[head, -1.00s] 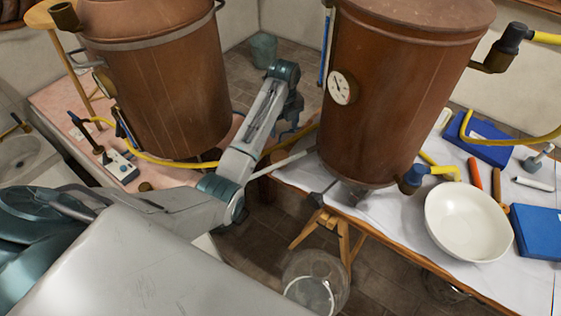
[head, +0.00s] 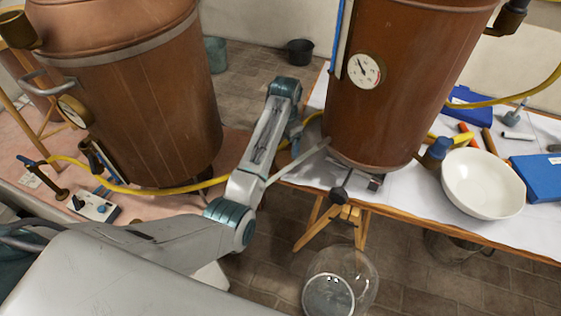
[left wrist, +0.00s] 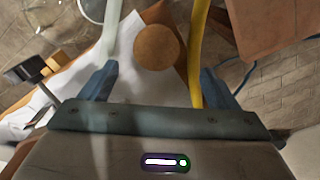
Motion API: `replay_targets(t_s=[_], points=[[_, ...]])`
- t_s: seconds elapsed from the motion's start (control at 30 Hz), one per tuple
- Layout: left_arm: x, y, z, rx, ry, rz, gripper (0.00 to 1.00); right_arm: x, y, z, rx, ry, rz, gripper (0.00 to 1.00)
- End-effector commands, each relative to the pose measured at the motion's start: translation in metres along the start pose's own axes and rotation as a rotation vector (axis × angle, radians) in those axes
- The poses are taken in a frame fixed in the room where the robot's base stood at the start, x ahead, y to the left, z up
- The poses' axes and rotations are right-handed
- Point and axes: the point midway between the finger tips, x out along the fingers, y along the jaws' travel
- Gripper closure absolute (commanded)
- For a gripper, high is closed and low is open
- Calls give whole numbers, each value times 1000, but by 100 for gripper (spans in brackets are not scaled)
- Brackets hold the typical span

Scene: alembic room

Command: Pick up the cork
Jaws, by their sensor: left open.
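The cork (left wrist: 160,47) shows in the left wrist view as a round brown disc above the middle, ahead of the jaws. It lies between a pale tube on the left and a yellow hose on the right. My left gripper (left wrist: 158,84) is open, with one blue finger at each side and nothing between them. The cork appears beyond the fingertips, apart from them. In the head view my left arm reaches up to the gap between the two copper vessels; I cannot make out its fingers or the cork there. My right gripper is not in view.
A large copper vessel (head: 410,90) with a gauge stands on the white-clothed table (head: 400,190), right of my arm. Another vessel (head: 140,100) stands left. A yellow hose (head: 150,188) runs behind my arm. A white bowl (head: 482,183) is at right; a clear glass vessel (head: 365,270) is below.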

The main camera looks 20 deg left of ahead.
Motion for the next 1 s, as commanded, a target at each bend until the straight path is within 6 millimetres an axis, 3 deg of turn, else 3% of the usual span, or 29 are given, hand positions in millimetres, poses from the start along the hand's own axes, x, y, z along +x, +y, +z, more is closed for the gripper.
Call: replay_targets(t_s=[0.13,0.37,0.63,0.97,1.0], points=[[23,0,1,1,-3,2,17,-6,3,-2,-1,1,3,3],[41,1,2,2,-2,1,17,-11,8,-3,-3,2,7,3],[80,5,4,2,-3,2,17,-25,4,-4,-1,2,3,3],[89,5,4,2,0,0,17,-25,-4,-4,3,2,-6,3],[89,5,4,3,0,0,23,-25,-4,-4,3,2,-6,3]])
